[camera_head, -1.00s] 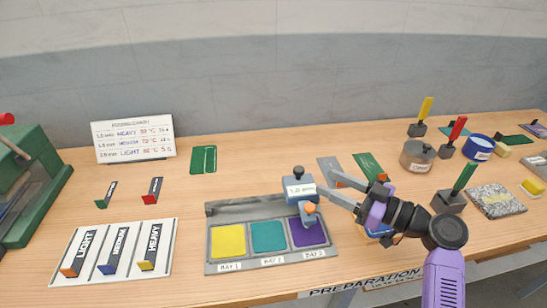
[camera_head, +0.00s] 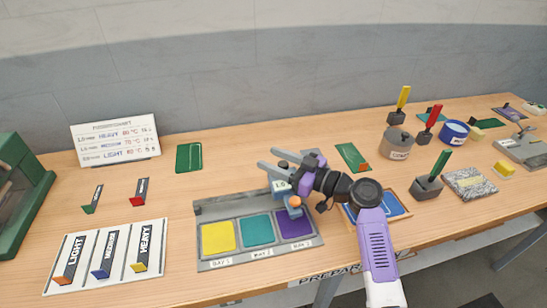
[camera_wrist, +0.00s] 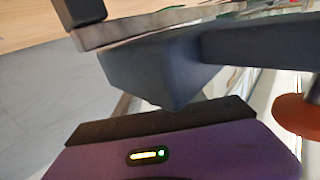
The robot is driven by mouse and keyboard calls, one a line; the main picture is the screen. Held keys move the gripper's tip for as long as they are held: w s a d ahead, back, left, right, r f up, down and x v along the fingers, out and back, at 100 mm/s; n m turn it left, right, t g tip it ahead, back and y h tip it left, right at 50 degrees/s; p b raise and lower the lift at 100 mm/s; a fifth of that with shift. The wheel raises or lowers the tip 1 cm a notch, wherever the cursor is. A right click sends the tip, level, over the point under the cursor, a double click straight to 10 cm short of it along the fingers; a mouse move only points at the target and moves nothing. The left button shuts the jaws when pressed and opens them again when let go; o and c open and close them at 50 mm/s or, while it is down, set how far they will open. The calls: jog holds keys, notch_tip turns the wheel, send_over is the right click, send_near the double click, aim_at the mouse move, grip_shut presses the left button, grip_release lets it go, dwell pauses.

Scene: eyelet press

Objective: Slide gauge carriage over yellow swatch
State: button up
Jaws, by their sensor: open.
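The blue-grey gauge carriage (camera_head: 283,188) sits on the grey rail tray (camera_head: 203,208), at the purple swatch (camera_head: 295,224) on the right. Its orange tip (camera_head: 295,202) shows at the front. The yellow swatch (camera_head: 217,237) is in the left bay, with the teal swatch (camera_head: 258,230) between. My gripper (camera_head: 268,159) is open, its fingers reaching left above and behind the carriage. It partly hides the carriage, and contact cannot be told. In the wrist view, a blue-grey block (camera_wrist: 150,72) is very close, with an orange part (camera_wrist: 298,115) at right.
A white board with LIGHT, MEDIUM and HEAVY strips (camera_head: 70,285) lies left of the tray. A framed blue panel (camera_head: 392,206) lies right, under my arm. A grey pot (camera_head: 398,143) and brush stands are farther right.

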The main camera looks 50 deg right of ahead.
jog(key=shift+w, duration=0.1)
grip_shut()
dwell(1.4)
